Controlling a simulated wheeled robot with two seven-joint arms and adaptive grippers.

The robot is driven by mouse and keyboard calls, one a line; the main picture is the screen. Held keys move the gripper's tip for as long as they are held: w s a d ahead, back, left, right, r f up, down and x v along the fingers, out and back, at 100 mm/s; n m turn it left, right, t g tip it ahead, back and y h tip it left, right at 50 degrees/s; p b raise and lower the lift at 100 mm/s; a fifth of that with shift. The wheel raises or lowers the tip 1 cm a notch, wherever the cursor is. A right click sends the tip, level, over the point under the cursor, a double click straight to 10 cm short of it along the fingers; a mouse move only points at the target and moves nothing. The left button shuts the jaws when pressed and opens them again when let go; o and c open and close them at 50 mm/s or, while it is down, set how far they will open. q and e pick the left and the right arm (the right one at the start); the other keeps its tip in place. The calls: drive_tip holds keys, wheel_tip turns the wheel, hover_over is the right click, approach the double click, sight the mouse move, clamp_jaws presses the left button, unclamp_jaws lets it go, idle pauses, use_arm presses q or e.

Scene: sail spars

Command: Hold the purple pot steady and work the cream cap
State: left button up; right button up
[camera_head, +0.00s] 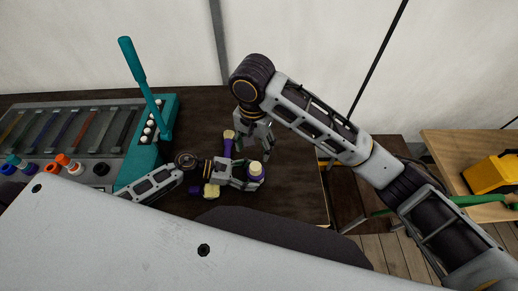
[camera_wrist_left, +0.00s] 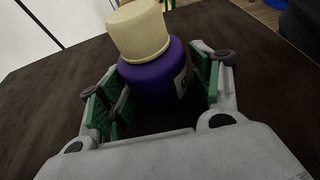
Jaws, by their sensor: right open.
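The purple pot (camera_head: 256,174) stands upright on the dark table with its cream cap (camera_head: 256,166) on top. In the left wrist view the pot (camera_wrist_left: 158,80) sits between the green finger pads, and the cap (camera_wrist_left: 138,30) sits on it, slightly askew to the picture. My left gripper (camera_head: 248,174) reaches in from the left, its two fingers against opposite sides of the pot below the cap. My right gripper (camera_head: 255,150) points down just behind the pot, open and empty, apart from the cap. Its fingertips are partly hard to make out.
A grey tray (camera_head: 60,130) with a teal end and upright teal lever (camera_head: 134,62) stands left. The table right of the pot is clear.

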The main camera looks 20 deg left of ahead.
use_arm(q)
drive_tip(key=shift+o, duration=0.8)
drive_tip(key=shift+w, duration=0.1)
drive_tip(key=shift+a+r, duration=0.1)
drive_tip(key=shift+v, duration=5.95)
